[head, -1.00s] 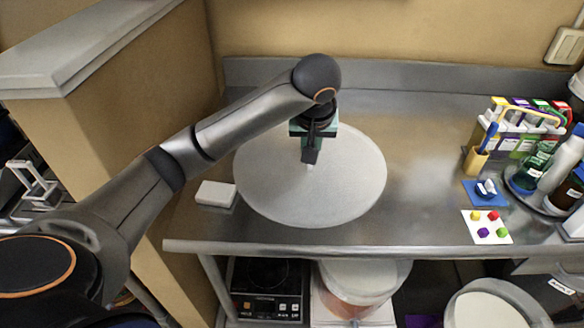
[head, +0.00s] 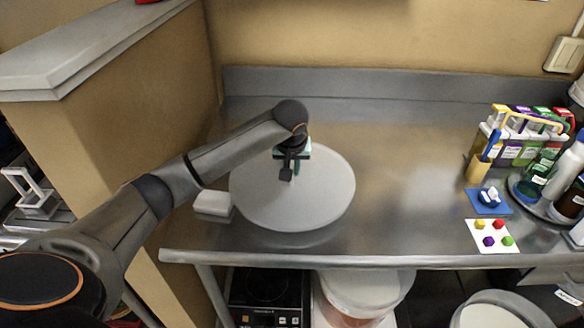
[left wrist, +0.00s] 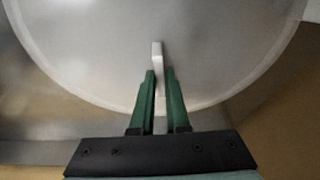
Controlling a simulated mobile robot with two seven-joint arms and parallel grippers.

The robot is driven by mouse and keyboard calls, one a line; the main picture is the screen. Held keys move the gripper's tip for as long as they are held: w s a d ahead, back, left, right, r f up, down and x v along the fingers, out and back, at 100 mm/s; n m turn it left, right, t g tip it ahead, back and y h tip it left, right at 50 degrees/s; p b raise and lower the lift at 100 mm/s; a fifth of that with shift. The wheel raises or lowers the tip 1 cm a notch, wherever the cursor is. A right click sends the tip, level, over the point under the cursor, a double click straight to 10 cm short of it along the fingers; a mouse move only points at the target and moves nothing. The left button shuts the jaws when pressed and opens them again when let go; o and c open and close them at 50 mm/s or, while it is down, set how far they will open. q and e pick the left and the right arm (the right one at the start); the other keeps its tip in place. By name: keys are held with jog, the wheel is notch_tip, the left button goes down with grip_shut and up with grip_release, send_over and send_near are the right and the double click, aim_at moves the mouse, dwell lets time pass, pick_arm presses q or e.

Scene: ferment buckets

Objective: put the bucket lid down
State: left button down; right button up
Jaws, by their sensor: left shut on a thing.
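The bucket lid (head: 318,200) is a large, round, pale grey disc with a small upright handle. It is level over the left part of the steel counter, with a dark shadow or reflection below its front edge. I cannot tell whether it touches the counter. In the left wrist view the green fingers of my left gripper (left wrist: 161,78) stand either side of the white handle (left wrist: 157,56), and the lid (left wrist: 230,50) fills most of the picture. My right gripper is not in view.
A small white block (head: 213,205) sits close by the lid's left edge. The steel counter (head: 400,180) is clear right of the lid. A card with coloured cubes (head: 492,238), a blue coaster (head: 488,201) and bottles stand at the right. A bucket (head: 362,295) is below.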

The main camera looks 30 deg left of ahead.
pick_arm(q)
jog(key=shift+f+p, duration=0.3)
jog(key=shift+f, duration=0.15)
jog(key=c, duration=0.9)
grip_release()
jog(key=shift+r, duration=0.1)
jog(key=shift+r+b, duration=0.35)
jog(key=shift+b, duration=0.1)
jog(key=v, duration=1.2)
jog(key=shift+r+p, duration=0.1)
jog(key=shift+p, duration=0.3)
